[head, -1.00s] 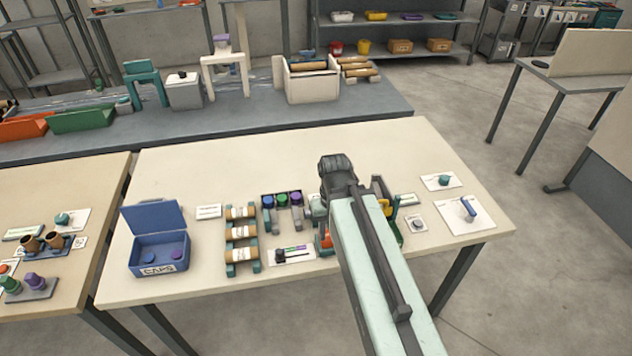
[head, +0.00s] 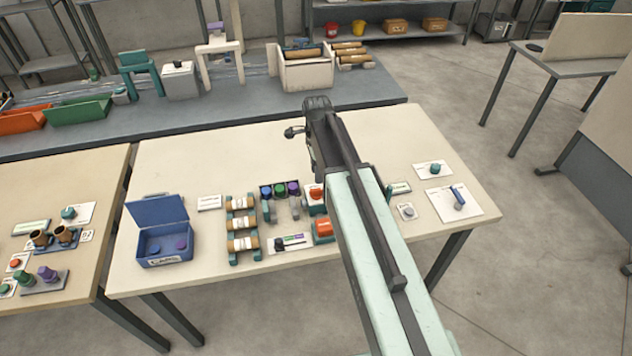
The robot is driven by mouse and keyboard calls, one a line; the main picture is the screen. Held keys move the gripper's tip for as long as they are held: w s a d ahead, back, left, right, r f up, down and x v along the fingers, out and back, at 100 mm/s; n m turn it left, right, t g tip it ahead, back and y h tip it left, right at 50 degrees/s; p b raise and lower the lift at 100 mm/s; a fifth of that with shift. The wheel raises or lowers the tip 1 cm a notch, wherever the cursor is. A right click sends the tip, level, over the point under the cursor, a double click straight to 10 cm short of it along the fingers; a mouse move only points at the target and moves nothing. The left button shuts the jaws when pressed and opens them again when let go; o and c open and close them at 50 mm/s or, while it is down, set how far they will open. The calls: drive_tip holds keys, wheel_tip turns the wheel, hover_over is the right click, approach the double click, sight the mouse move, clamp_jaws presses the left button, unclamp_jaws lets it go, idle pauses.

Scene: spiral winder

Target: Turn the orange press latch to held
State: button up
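Two orange parts show just left of my arm on the middle table. One is an orange piece (head: 316,192) on a white-and-teal mount, and nearer is an orange block (head: 323,229) in a teal base. I cannot tell which of them is the press latch, and my arm may hide more of the mechanism. My gripper (head: 292,131) is a small dark shape pointing left from the arm's end. It is above the table's back part, apart from both orange parts. Its fingers are too small to read, and I see nothing held.
A blue open box (head: 165,257), a rack of tan rolls (head: 241,228) and coloured caps (head: 280,190) stand left of the orange parts. A white plate with a blue lever (head: 459,198) lies at the right. The table's back strip is clear.

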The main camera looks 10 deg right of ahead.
sight(316, 189)
wheel_tip(316, 189, down, 8)
drive_tip(key=b, duration=0.8)
drive_tip(key=shift+r, duration=0.1)
clamp_jaws()
drive_tip(key=shift+a, duration=0.1)
